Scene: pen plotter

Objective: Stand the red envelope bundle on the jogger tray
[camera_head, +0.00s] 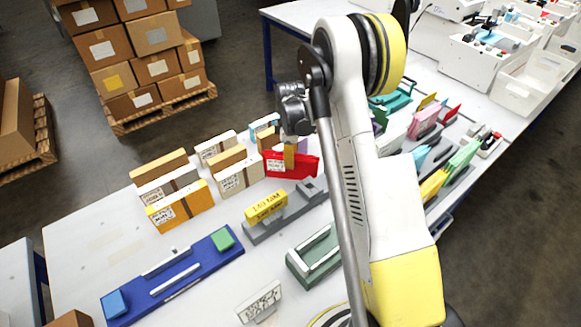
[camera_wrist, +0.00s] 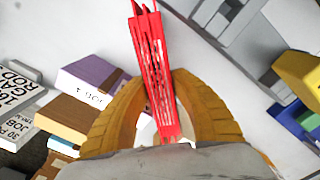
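In the wrist view the bundle (camera_wrist: 152,45) runs edge-on between my gripper's two orange fingers. My gripper (camera_wrist: 159,75) has both fingertips against the bundle's sides and looks shut on it. In the head view one finger covers part of the bundle. I cannot tell whether its lower edge touches the table. No label names the jogger tray; the dark green open tray (camera_head: 295,262) and the grey tray (camera_head: 265,234) both lie nearer the camera.
White and tan boxes (camera_head: 238,178) and a yellow-orange box (camera_head: 182,208) stand left of the bundle. A blue tray (camera_head: 205,262) lies at front left. My arm hides the table's middle. Bare table shows at left.

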